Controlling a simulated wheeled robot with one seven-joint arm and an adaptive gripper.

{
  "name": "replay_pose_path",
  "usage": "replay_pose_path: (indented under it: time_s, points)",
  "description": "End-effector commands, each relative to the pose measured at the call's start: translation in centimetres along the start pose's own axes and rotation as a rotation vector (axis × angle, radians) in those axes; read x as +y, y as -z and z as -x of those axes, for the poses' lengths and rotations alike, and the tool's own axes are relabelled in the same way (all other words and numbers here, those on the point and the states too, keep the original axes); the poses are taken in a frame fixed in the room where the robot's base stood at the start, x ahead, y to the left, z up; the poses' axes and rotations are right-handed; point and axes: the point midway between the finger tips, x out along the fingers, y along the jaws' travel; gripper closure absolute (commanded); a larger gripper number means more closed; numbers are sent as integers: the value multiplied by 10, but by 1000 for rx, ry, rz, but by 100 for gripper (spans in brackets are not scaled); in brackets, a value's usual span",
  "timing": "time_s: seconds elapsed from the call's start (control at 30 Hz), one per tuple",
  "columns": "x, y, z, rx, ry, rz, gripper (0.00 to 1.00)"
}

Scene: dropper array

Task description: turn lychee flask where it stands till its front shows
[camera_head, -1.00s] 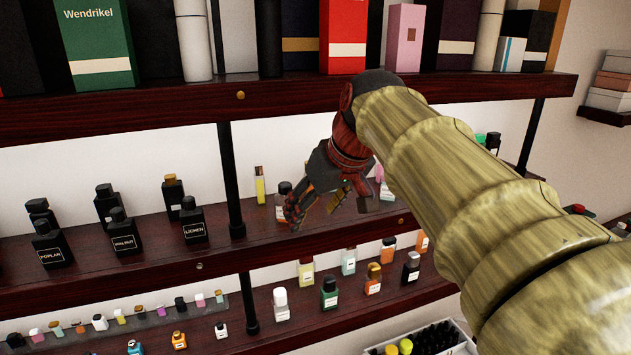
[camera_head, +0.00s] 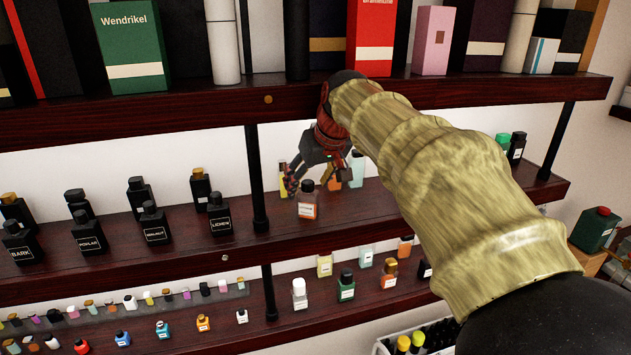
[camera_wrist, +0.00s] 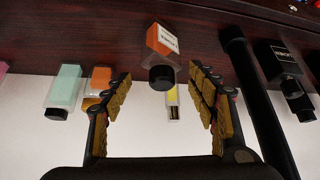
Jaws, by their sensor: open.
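A flask with clear glass, an orange lower part, a dark cap and a white label (camera_head: 307,208) stands upright on the middle shelf. Its label faces the head camera, but the name is too small to read, so I cannot confirm it is the lychee flask. In the wrist view the same flask (camera_wrist: 164,42) appears upside down, ahead of and between my fingertips, its label partly turned into view. My gripper (camera_head: 306,174) is open just above and behind it in the head view; the wrist view shows its spread fingers (camera_wrist: 163,97), with nothing clasped.
Close by stand a yellow flask (camera_wrist: 172,100), an orange one (camera_wrist: 101,78) and a mint one (camera_wrist: 65,86). A dark post (camera_head: 256,180) rises left of the flask, with black bottles (camera_head: 219,213) beyond it. The upper shelf (camera_head: 200,117) lies above.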

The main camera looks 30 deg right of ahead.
Motion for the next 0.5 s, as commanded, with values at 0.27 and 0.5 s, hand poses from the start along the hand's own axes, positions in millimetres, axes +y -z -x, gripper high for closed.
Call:
replay_pose_path:
  time_s: [0.27, 0.5]
  points:
    - [0, -1, -5, 0, 0, 0, 42]
    - [0, -1, -5, 1, 0, 0, 49]
